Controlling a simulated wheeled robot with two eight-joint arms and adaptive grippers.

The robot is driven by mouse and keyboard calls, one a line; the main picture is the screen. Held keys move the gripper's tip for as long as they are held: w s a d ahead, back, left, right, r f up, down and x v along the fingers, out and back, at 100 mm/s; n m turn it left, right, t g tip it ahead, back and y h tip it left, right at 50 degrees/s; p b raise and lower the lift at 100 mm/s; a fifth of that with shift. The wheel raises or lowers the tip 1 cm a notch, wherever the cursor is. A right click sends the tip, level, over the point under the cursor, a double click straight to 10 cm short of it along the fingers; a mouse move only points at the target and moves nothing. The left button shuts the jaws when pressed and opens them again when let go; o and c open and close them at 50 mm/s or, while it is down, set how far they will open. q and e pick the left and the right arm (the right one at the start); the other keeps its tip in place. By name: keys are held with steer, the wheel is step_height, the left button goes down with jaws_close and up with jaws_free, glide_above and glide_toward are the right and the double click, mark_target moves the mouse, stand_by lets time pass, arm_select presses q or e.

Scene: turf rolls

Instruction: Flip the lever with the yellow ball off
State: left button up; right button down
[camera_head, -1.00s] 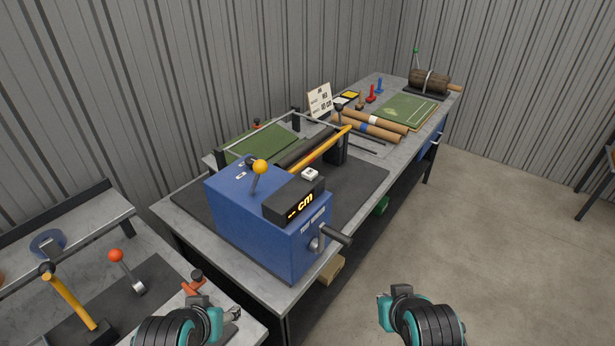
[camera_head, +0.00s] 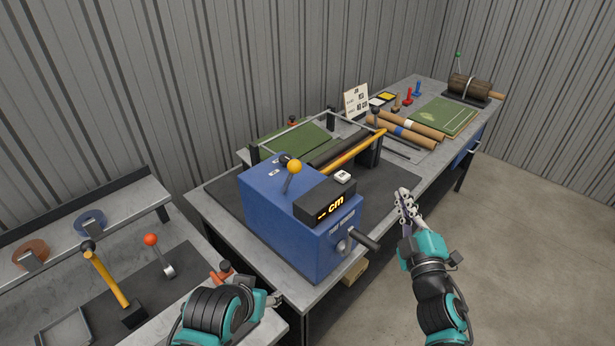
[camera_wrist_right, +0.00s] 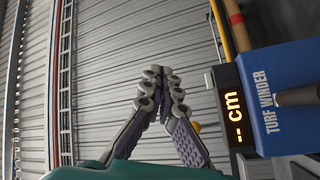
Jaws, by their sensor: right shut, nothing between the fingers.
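The lever with the yellow ball (camera_head: 295,166) stands on top of the blue turf winder (camera_head: 285,232), its stem leaning slightly right. In the right wrist view a bit of the yellow ball (camera_wrist_right: 196,127) shows beside my finger; its stem is hidden. My right gripper (camera_head: 403,193) is shut and empty, in the air to the right of the winder, apart from the lever. Its fingers meet at the tips in the right wrist view (camera_wrist_right: 160,76).
A black display (camera_head: 325,201) and a crank handle (camera_head: 362,239) are on the winder's right side. A yellow bar (camera_head: 355,150) and rollers lie behind. Open floor lies right.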

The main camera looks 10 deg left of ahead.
mark_target(299, 171)
steer(key=s+a+f+n+g+y, duration=0.1)
steer(key=s+a+n+g+y, duration=0.1)
steer(key=a+n+y, duration=0.3)
steer(key=s+a+f+n+g+y, duration=0.2)
steer(key=s+a+n+g+y, duration=0.1)
steer(key=a+n+y, duration=0.2)
steer(key=a+n, duration=0.2)
steer(key=shift+a+f+n+g+p, duration=0.3)
steer(key=shift+a, duration=0.05)
steer(key=b+x, duration=0.1)
steer(key=x, duration=1.3)
steer(key=shift+r, duration=0.15)
